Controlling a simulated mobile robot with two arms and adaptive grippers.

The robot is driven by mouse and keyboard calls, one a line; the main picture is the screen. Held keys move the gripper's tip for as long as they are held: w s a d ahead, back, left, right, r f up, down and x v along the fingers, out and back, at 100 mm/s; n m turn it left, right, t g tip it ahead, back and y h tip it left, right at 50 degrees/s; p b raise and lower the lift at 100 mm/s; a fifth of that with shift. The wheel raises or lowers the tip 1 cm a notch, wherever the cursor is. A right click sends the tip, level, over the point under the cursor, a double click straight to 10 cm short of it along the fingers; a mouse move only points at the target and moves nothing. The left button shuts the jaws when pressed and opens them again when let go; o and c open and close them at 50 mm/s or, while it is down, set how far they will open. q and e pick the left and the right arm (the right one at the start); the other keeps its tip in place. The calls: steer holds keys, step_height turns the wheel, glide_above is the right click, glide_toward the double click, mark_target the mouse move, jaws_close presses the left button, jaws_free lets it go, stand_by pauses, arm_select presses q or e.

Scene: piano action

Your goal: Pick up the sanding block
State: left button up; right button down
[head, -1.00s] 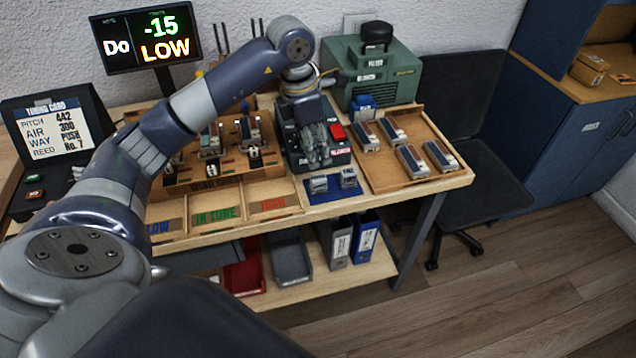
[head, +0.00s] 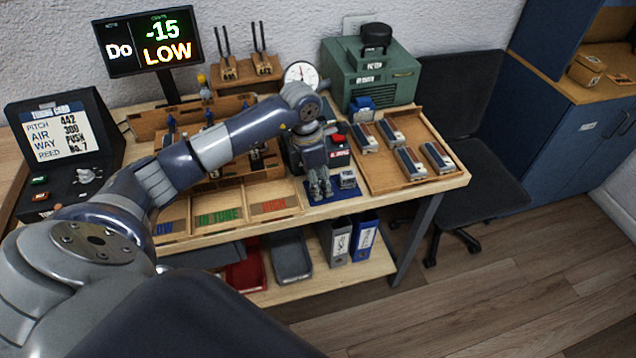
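No object here is readably marked as the sanding block. Two small grey blocks sit on a blue mat (head: 353,190) at the table's front edge in the earlier head view. Now the right grey block (head: 347,179) shows, while the left one is hidden behind my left gripper. My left gripper (head: 320,192) points down over the left part of the mat. I cannot tell whether its fingers touch or hold the hidden block. A small blue block (head: 361,103) sits by the green machine. My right gripper is not in view.
A wooden tray (head: 441,179) with several blue-and-brown blocks lies to the right. Wooden bins (head: 229,219) lie left of the mat. A black box with a red button (head: 338,141) stands behind the gripper, and a green machine (head: 385,83) stands at the back.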

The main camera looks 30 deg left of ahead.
mark_target(320, 178)
arm_select(q)
steer(key=c, duration=1.1)
jaws_close()
steer(key=shift+r, duration=0.45)
step_height(320, 178, up, 2)
steer(key=shift+w+r+b, duration=0.1)
steer(key=shift+r+b, duration=0.1)
steer(key=shift+b, duration=0.6)
steer(key=s+d+r+b, duration=0.1)
steer(key=s+d+b, duration=0.2)
steer(key=s+d, duration=0.4)
steer(key=shift+s+r+b, duration=0.35)
steer(key=shift+s+r, duration=0.05)
steer(key=shift+s, duration=3.4)
steer(key=shift+o, duration=0.3)
jaws_free()
